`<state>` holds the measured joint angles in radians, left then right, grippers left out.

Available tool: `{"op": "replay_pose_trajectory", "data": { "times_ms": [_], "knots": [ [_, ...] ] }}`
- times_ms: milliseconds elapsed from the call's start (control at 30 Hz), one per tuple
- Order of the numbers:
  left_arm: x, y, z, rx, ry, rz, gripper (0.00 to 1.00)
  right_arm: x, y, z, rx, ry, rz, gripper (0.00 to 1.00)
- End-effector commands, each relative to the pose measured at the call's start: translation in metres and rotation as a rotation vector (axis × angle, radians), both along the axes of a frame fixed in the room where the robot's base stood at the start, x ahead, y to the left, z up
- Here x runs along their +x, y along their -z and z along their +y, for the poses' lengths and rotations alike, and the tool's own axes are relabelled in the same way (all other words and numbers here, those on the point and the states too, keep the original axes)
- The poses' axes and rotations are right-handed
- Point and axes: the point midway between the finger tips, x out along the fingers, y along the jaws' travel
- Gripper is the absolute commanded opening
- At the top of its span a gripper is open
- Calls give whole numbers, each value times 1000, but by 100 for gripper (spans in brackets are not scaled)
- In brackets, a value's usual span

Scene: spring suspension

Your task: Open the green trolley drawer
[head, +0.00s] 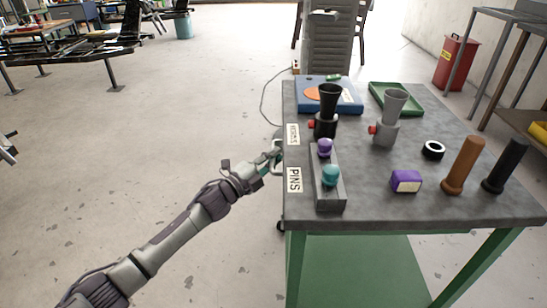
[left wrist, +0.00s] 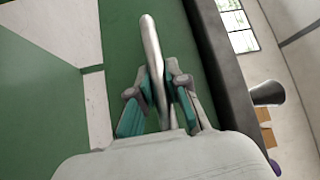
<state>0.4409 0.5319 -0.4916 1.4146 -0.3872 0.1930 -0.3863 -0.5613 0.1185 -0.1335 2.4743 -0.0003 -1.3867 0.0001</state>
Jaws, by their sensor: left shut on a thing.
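The green trolley (head: 420,213) has a grey top and green legs and stands at the right of the head view. Its left side is where my left gripper (head: 272,156) reaches. In the left wrist view, my left gripper (left wrist: 158,92) is shut on a metal bar handle (left wrist: 150,40), with a finger on each side of it. The handle stands in front of a green panel (left wrist: 110,40) below the dark edge of the top. The drawer face is hidden in the head view, and I cannot tell how far it is open. My right gripper is not in view.
On the trolley top stand a black funnel part (head: 327,105), a grey one (head: 388,120), a grey block with knobs (head: 330,195), a purple box (head: 405,181) and brown (head: 463,165) and black (head: 506,165) handles. The floor left of the trolley is clear.

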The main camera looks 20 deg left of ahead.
Motion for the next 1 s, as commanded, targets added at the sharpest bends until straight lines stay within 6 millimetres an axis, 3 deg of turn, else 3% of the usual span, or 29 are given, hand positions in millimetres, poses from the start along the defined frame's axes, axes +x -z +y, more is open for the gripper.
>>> {"op": "replay_pose_trajectory", "data": {
  "times_ms": [167,367,600,733,1000],
  "knots": [
    [-1,1,2,1,0,2,0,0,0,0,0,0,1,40],
    [-6,1,22,4,-3,3,0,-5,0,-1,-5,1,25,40],
    [-21,2,73,5,-5,5,0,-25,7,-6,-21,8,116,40],
    [-30,3,106,5,-4,4,0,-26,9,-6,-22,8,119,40],
    [-48,3,167,4,-4,4,0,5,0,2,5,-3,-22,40]
  ]
}}
